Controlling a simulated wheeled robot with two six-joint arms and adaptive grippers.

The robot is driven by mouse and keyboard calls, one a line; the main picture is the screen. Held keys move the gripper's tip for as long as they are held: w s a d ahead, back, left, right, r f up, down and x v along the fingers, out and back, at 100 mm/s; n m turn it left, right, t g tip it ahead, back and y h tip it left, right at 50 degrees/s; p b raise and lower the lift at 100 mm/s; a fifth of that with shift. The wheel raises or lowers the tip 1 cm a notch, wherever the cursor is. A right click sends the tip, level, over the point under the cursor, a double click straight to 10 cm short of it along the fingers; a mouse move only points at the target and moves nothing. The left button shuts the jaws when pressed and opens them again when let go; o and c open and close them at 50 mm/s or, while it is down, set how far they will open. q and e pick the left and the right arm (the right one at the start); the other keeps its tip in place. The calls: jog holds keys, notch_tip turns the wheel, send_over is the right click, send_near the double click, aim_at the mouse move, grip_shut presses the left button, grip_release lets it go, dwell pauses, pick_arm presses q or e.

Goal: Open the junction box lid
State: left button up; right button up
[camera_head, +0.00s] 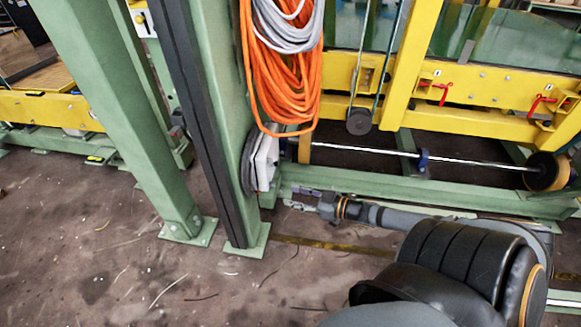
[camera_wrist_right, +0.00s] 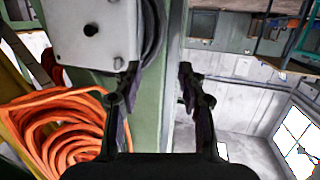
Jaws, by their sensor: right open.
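A light grey box (camera_head: 264,163), which looks like the junction box, is mounted on the side of a green post, below the hanging cable coils. In the right wrist view the box (camera_wrist_right: 92,32) shows a flat pale face with small screws and a dark round spot; I cannot tell whether its lid is shut. My right gripper (camera_head: 294,199) is low, just right of the post and below the box. In the wrist view the right gripper (camera_wrist_right: 157,88) is open and empty, its left finger overlapping the box's lower right corner. My left gripper is not in view.
Orange cable (camera_head: 283,75) and grey cable (camera_head: 290,28) hang above the box. The green post (camera_head: 222,110) stands beside it. A yellow frame (camera_head: 480,85) and a green beam (camera_head: 380,187) lie to the right.

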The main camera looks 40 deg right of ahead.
jog(key=a+f+h, duration=0.1)
jog(key=a+f+m+g+h, duration=0.1)
jog(key=f, duration=0.1)
jog(key=shift+h, duration=0.4)
